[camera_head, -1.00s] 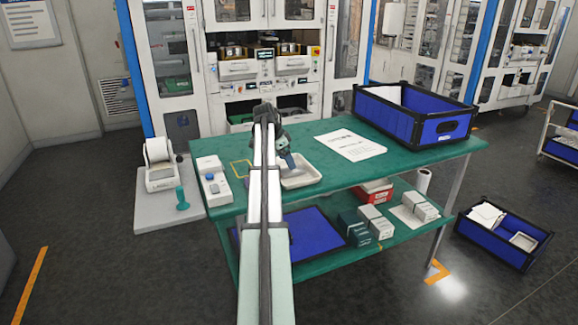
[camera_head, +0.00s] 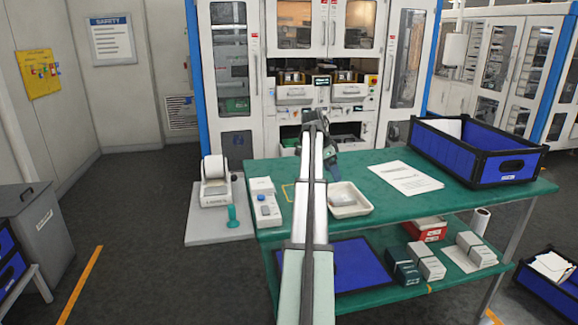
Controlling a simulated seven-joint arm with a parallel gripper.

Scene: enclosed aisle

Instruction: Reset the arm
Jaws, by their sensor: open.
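My arm reaches forward from the bottom of the view over the green table (camera_head: 385,208). My gripper (camera_head: 334,166) is at the arm's far end, small and partly hidden behind the arm links. It is open, with nothing visible in it, and sits above the table just left of and behind a white tray (camera_head: 366,211).
A blue crate (camera_head: 508,168) and a paper sheet (camera_head: 404,178) are on the table's right. White cabinets (camera_head: 228,60) stand behind. Open floor (camera_head: 130,230) lies to the left.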

